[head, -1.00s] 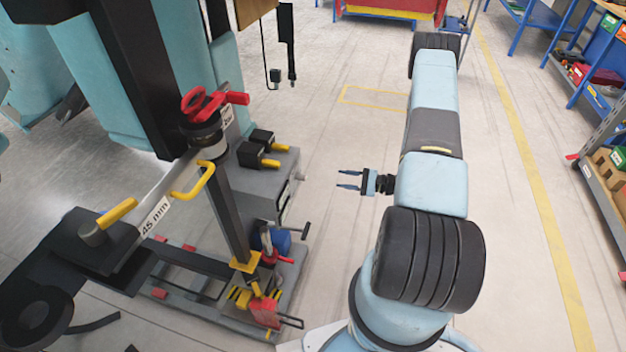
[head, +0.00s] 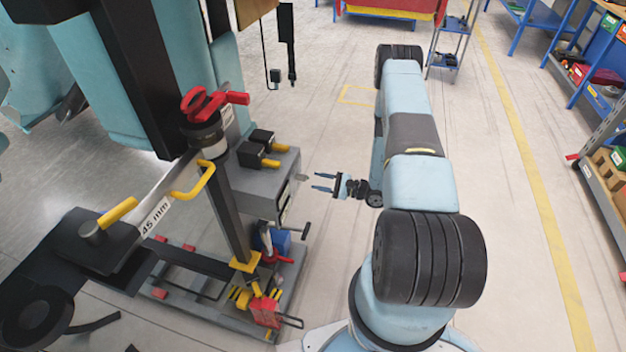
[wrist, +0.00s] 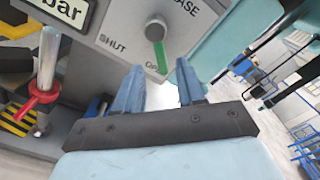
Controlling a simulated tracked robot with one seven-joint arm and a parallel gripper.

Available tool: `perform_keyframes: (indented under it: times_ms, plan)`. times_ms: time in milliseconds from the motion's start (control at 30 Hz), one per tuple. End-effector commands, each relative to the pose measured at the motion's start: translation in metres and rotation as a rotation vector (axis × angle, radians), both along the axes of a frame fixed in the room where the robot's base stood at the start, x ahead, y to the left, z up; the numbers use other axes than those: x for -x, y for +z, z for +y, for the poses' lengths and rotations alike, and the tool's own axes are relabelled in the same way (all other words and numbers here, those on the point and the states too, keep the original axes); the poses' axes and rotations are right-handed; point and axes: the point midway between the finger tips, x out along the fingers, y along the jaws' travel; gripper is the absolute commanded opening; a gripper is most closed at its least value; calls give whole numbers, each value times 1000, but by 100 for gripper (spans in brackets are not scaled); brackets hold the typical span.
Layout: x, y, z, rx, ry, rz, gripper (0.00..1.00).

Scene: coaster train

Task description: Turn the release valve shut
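The release valve (wrist: 156,33) is a round grey knob with a green lever on a grey panel, seen in the wrist view. Its lever points down toward the mostly hidden "OPEN" mark, and "SHUT" is printed to its left. In the head view the valve (head: 302,177) is a small grey piece on the right side of the grey box. My gripper (head: 319,182) is open and empty, its fingers facing the valve with a small gap. In the wrist view the lever shows between the two blue fingertips (wrist: 160,68); the fingers do not touch it.
The grey box (head: 258,190) stands on a low stand with a post.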

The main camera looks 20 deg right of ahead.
Motion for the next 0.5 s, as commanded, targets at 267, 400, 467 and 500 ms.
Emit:
perform_keyframes:
  times_ms: [267, 400, 467, 500]
  plan:
    - [-17, 0, 26, 0, 1, 1, 39]
    - [-20, 0, 30, 0, -1, 1, 39]
    - [-20, 0, 30, 0, -1, 1, 39]
    - [-20, 0, 31, 0, -1, 1, 39]
